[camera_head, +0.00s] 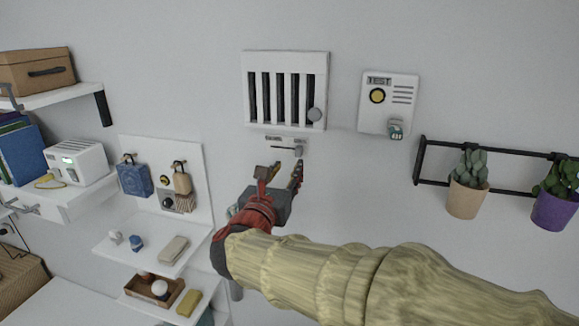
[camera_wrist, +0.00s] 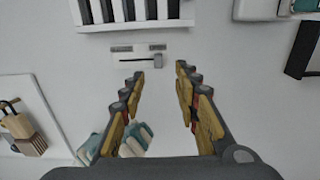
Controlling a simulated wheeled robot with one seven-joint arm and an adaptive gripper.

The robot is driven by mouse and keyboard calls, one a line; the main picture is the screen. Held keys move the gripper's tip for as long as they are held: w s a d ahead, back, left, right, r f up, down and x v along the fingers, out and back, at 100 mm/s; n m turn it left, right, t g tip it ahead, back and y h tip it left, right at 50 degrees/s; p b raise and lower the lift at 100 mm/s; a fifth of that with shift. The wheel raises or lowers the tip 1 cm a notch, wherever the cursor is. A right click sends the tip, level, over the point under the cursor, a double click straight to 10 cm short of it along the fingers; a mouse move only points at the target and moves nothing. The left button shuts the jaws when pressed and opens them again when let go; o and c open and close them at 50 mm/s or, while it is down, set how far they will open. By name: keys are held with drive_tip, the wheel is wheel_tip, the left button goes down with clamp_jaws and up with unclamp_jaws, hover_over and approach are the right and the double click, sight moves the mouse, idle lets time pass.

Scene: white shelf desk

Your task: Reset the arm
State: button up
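My gripper (camera_head: 281,172) is raised in front of the white wall, just below a small slider panel (camera_head: 272,145). In the wrist view my gripper (camera_wrist: 159,72) has its two fingers spread apart with nothing between them. The slider panel (camera_wrist: 122,56) lies beyond the fingertips there, with its grey knob (camera_wrist: 156,59) at the right end of the slot. I cannot tell how large the gap between fingertips and wall is. My arm reaches in from the lower right in the head view.
A slatted white vent (camera_head: 288,65) and a white wall box with a yellow button (camera_head: 377,96) are above. A black rail (camera_head: 484,186) with potted plants is at the right. Shelves (camera_head: 150,244) with small items and a hook board (camera_head: 140,143) are at the left.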

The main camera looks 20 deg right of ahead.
idle(0.5)
drive_tip(key=s+d+f+m+g+y+b, duration=0.2)
drive_tip(key=s+f+m+g, duration=0.2)
drive_tip(key=s+f+m, duration=0.55)
drive_tip(key=s+d+f+m+g+y+b, duration=0.15)
drive_tip(key=s+f+m+g, duration=0.45)
drive_tip(key=f, duration=0.6)
drive_tip(key=s+a+f+m+y+b, duration=0.4)
drive_tip(key=s+f+m+y+b, duration=0.2)
drive_tip(key=s+f+m+b, duration=0.7)
drive_tip(key=shift+s+f+m+t+b, duration=0.35)
drive_tip(key=shift+s+f, duration=0.45)
drive_tip(key=shift+f, duration=0.55)
drive_tip(key=shift+y, duration=0.25)
